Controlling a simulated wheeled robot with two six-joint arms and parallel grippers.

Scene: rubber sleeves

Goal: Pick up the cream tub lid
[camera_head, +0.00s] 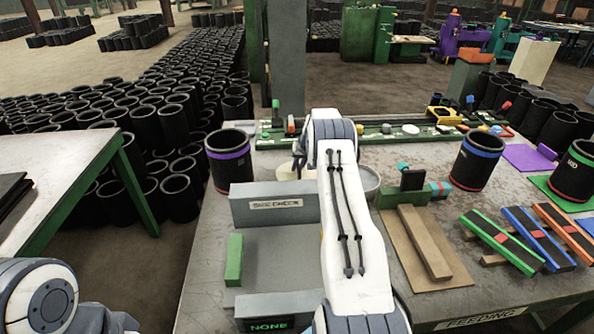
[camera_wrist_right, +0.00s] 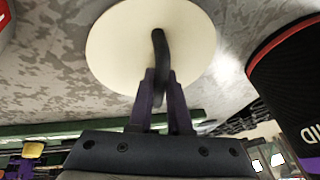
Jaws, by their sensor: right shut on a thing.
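The cream tub lid (camera_wrist_right: 150,35) fills the upper middle of the right wrist view, a round pale disc with a dark upright handle (camera_wrist_right: 158,50). My right gripper (camera_wrist_right: 160,78) has its purple fingers shut on that handle. I cannot tell whether the lid is clear of the surface below it.
A black sleeve with a purple band (camera_head: 229,160) stands left of the arm, by the grey size-check block (camera_head: 275,204). Striped bars (camera_head: 500,240) and a wooden board (camera_head: 425,245) lie in front.

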